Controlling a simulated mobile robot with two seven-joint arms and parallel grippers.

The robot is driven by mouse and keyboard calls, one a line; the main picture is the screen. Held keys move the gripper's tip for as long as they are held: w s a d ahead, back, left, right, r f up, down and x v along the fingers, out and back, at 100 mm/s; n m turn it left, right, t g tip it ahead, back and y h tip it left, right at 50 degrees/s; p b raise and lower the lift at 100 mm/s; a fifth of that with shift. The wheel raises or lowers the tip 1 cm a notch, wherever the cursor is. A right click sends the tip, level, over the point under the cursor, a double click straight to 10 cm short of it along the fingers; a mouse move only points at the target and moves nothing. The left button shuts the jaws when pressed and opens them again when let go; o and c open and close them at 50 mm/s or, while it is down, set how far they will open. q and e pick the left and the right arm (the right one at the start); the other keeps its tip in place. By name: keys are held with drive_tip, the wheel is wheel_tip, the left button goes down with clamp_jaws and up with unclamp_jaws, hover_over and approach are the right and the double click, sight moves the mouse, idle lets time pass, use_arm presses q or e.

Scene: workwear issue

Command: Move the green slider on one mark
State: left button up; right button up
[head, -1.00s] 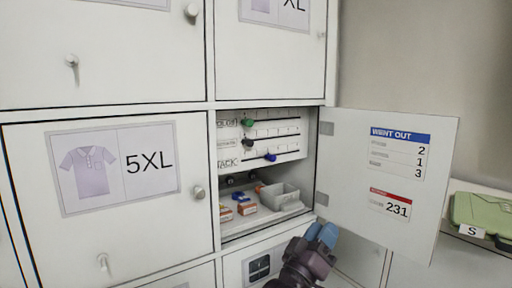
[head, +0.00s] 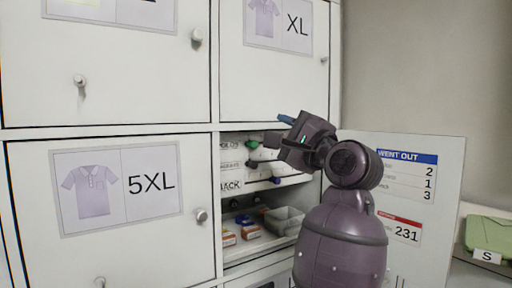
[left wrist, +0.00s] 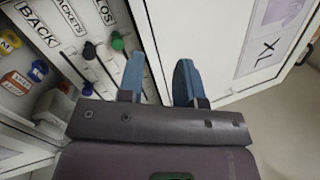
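The green slider (head: 253,144) sits on the top row of a white panel inside the open locker, near that row's left end. It also shows in the left wrist view (left wrist: 118,41), on the row marked POLOS, just left of the left-hand finger. My left gripper (left wrist: 160,65) is open, with its two blue fingers apart and nothing between them. In the head view the gripper (head: 280,128) is in front of the panel's upper part, right of the green slider, and hides much of the rows. My right gripper is not in view.
A black slider (head: 251,163) and a blue slider (head: 275,180) sit on the rows below. Small boxes (head: 250,232) and a grey bin (head: 287,221) are on the shelf underneath. The open door (head: 450,175) stands to the right. A green case (head: 490,233) is farther right.

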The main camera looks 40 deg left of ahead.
sight(255, 145)
use_arm(q)
drive_tip(key=w+a+f+n+h, duration=0.1)
drive_tip(key=a, duration=0.2)
drive_tip(key=w+a+f+n+h+p, duration=0.1)
drive_tip(key=w+a, duration=0.1)
drive_tip(key=a, duration=0.1)
drive_tip(key=w+a+f+n+h, duration=0.1)
drive_tip(key=w+a+f, duration=0.1)
drive_tip(key=a, duration=0.1)
drive_tip(key=shift+w+a+p, duration=0.1)
drive_tip(key=shift+a+p, duration=0.25)
drive_tip(key=shift+a, duration=0.05)
drive_tip(key=shift+w+a+n, duration=0.1)
drive_tip(key=shift+a+n, duration=0.1)
drive_tip(key=shift+n, duration=0.1)
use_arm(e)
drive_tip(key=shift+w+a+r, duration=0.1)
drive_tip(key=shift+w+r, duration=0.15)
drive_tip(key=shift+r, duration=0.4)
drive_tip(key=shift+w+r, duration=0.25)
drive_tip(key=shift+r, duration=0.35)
use_arm(q)
drive_tip(key=shift+c, duration=0.4)
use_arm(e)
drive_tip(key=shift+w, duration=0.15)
